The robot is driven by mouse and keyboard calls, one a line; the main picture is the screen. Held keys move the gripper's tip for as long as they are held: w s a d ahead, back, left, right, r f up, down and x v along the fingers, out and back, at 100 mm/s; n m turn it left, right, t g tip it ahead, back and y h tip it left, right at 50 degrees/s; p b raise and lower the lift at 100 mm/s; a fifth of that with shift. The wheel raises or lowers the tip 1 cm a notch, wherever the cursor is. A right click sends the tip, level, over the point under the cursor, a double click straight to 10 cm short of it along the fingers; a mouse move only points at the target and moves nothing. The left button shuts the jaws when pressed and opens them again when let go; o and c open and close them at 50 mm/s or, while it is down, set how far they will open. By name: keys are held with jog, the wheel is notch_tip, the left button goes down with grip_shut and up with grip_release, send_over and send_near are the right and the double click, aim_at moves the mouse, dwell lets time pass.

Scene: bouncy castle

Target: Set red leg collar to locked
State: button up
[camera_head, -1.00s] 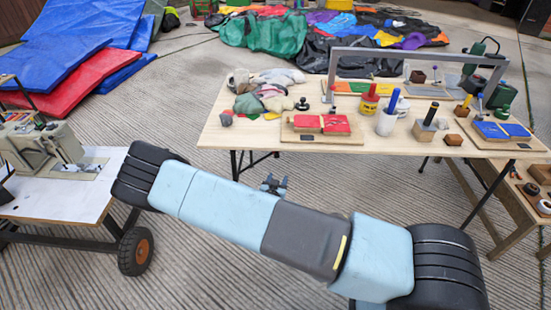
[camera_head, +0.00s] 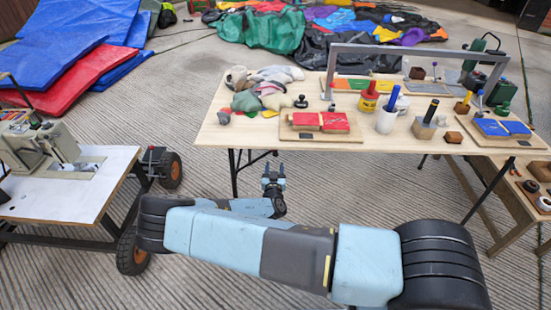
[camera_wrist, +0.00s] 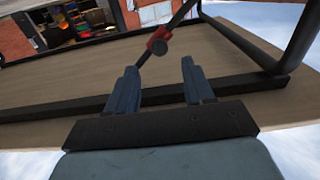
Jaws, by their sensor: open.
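The red leg collar (camera_wrist: 158,44) shows in the wrist view on a thin dark rod under a wooden tabletop, with a dark round end facing me. Whether it is locked I cannot tell. My gripper (camera_wrist: 159,66) is open and empty, its two fingers pointing toward the collar, which appears just beyond and between the fingertips. In the head view my gripper (camera_head: 273,170) is beside the front edge of the worktable (camera_head: 225,137), to the right of its left front leg (camera_head: 234,172). I cannot make out the collar in the head view.
In the wrist view dark frame bars (camera_wrist: 60,110) cross the table's underside. In the head view a sewing-machine table (camera_head: 75,190) on wheels stands left. A low wooden bench (camera_head: 530,200) is at the right. Tools and boards cover the worktable.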

aim_at(275, 155)
jog(key=w, duration=0.6)
jog(key=shift+w+d, duration=0.1)
jog(key=shift+w, duration=0.15)
grip_shut()
dwell(0.5)
